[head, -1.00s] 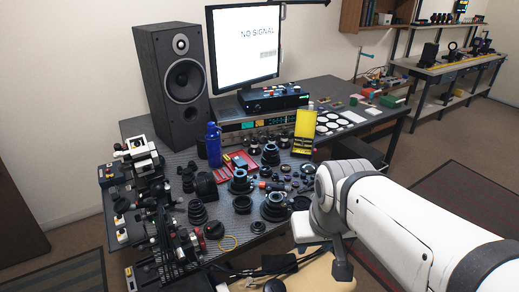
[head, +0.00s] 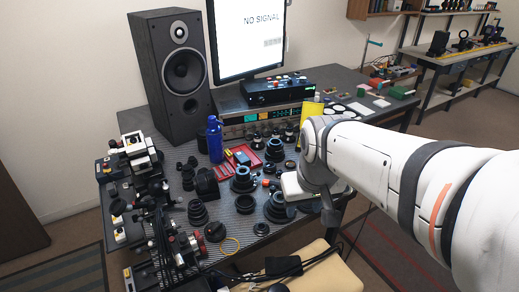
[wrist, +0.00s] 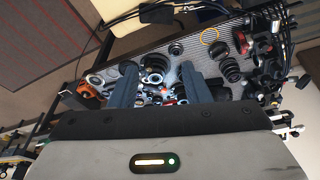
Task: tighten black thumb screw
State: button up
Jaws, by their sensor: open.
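My gripper (wrist: 158,72) shows in the wrist view as two dark fingers held apart, with nothing between them but the table well beyond. In the head view its fingers are mostly hidden by my own arm, which reaches over the right part of the bench. I cannot single out the black thumb screw. Black knobs and fittings sit on the rig (head: 155,215) at the bench's left side, and the rig also shows at the upper right of the wrist view (wrist: 268,42); they are too small to tell apart.
The bench (head: 255,222) is crowded with black lens parts (head: 197,212), a blue bottle (head: 214,140), a red tray (head: 243,157) and a yellow ring (head: 230,246). A speaker (head: 172,70) and a monitor (head: 245,35) stand behind. Cables (head: 290,268) lie over the tan seat in front.

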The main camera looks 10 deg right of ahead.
jog(key=w+n, duration=0.1)
jog(key=w, duration=0.9)
jog(key=n+g, duration=0.3)
jog(key=n, duration=0.2)
send_over(273, 187)
notch_tip(273, 187, down, 20)
jog(key=shift+s+a, duration=0.1)
notch_tip(273, 187, down, 8)
jog(key=shift+r+p, duration=0.25)
jog(key=shift+p, duration=0.35)
jog(key=shift+c, duration=0.4)
grip_shut()
